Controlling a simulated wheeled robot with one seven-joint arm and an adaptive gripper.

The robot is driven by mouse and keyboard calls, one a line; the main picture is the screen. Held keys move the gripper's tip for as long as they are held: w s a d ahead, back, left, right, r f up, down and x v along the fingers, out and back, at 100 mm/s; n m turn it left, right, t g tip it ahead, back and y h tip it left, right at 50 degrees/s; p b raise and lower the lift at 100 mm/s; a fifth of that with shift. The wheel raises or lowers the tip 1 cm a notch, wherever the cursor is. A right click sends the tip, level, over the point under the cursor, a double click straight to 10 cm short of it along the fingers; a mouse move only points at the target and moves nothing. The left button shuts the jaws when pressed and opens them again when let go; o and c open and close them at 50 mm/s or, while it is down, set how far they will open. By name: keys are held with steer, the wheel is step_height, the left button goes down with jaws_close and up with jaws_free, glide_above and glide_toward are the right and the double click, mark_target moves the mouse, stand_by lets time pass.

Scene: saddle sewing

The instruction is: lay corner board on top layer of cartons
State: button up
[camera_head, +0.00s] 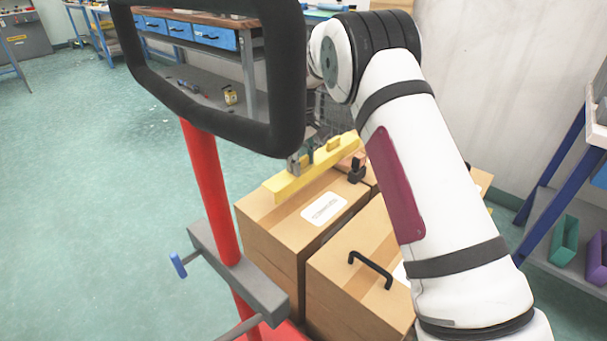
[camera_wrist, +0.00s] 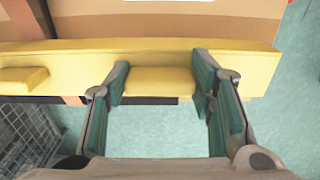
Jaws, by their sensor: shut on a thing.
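The yellow corner board (camera_head: 290,184) is a long bar with raised yellow blocks. It lies along the far edge of the carton tops, and I cannot tell whether it rests on them. My gripper (camera_wrist: 160,78) has its green-padded fingers on both sides of one block of the corner board (camera_wrist: 60,60), shut on it. In the head view my gripper (camera_head: 300,160) is partly hidden behind the frame and my arm. The top layer of brown cartons (camera_head: 265,222) shows a white label, and a carton also shows in the wrist view (camera_wrist: 180,25).
A red post (camera_head: 208,185) with a black frame (camera_head: 287,80) stands left of the cartons. A black handle (camera_head: 372,268) and a black clamp-like piece (camera_head: 357,168) rise from the cartons. A shelf (camera_head: 545,215) stands at right. The floor at left is clear.

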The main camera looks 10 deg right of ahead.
mark_target(302, 169)
steer(key=shift+f+b, duration=0.55)
steer(key=shift+f, duration=1.35)
steer(key=shift+f, duration=0.1)
steer(key=o, duration=1.3)
steer(key=shift+o, duration=0.2)
